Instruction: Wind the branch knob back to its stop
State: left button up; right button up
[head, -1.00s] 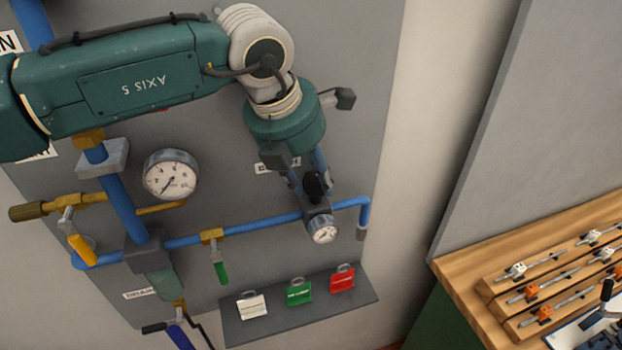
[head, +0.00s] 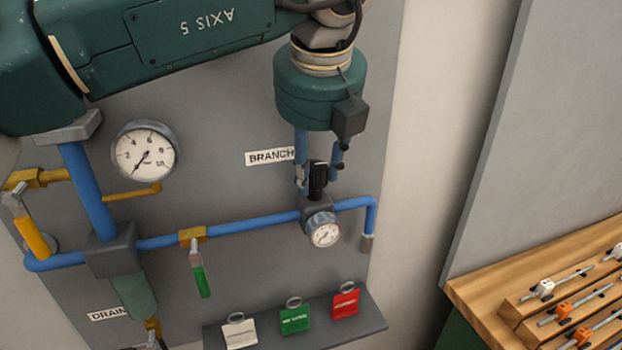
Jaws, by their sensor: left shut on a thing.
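The black branch knob (head: 318,182) stands on top of the small grey regulator block, just right of the BRANCH label (head: 270,157). My left gripper (head: 319,172) comes down from above, with one blue finger on each side of the knob. It is shut on the knob. The knob's upper end shows between the fingers; the exact contact at the tips is small and hard to see. A small round gauge (head: 323,230) sits on the front of the block below the knob. My right gripper is not in view.
Blue pipe (head: 255,225) runs left and right of the block. A large gauge (head: 145,150), a green-handled valve (head: 200,275) and a yellow-handled valve (head: 32,237) lie to the left. White, green and red tags stand on a grey shelf (head: 375,320) below. A wooden bench (head: 480,295) is at right.

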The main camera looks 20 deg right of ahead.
pick_arm(q)
jog(key=shift+w+d+r+n, duration=0.15)
jog(key=shift+r+n, duration=0.25)
jog(key=shift+n, duration=0.3)
jog(key=shift+y, duration=0.3)
jog(key=o, duration=0.9)
jog(key=shift+c, duration=0.2)
jog(key=shift+o, duration=1)
jog(key=shift+b, duration=0.3)
jog(key=shift+d+f, duration=0.15)
jog(key=shift+f, duration=0.05)
jog(key=v, duration=1.2)
